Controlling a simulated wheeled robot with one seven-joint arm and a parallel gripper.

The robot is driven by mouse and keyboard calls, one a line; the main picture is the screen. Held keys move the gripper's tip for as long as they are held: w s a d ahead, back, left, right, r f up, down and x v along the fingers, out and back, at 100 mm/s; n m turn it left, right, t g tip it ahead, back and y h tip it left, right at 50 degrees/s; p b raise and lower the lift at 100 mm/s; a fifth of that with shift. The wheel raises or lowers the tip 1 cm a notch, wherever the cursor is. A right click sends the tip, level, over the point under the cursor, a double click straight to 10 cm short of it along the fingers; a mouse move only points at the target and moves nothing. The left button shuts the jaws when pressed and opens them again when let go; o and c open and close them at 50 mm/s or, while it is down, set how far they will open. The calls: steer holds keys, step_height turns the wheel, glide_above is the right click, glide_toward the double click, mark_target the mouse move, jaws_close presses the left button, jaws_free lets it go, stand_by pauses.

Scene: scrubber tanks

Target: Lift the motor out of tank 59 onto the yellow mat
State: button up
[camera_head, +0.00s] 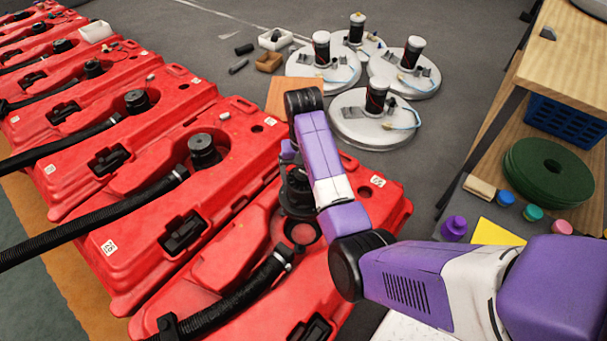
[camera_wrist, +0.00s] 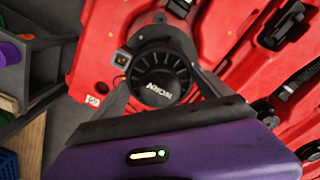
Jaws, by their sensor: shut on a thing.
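A black round motor (camera_head: 296,192) shows at the red tank (camera_head: 372,218) nearest to me, partly hidden behind my arm. The tank has a small white label, too small to read surely. In the wrist view the motor's ribbed black top (camera_wrist: 160,78) with white lettering sits between the two fingers of my gripper (camera_wrist: 163,90), which is shut on it. Red tank surface shows around and below the motor. The yellow mat (camera_head: 497,233) lies to the right on a grey surface, partly hidden by my arm.
More red tanks (camera_head: 150,195) with motors and black hoses stand in a row to the left. Several white round scrubber heads (camera_head: 372,122) stand behind. Colored caps (camera_head: 533,212), a tan block (camera_head: 478,187) and green pads (camera_head: 549,168) are near the mat.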

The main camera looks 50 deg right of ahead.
steer(key=shift+r+p, duration=0.7)
stand_by(0.7)
steer(key=shift+r+p, duration=2.3)
steer(key=shift+p, duration=0.4)
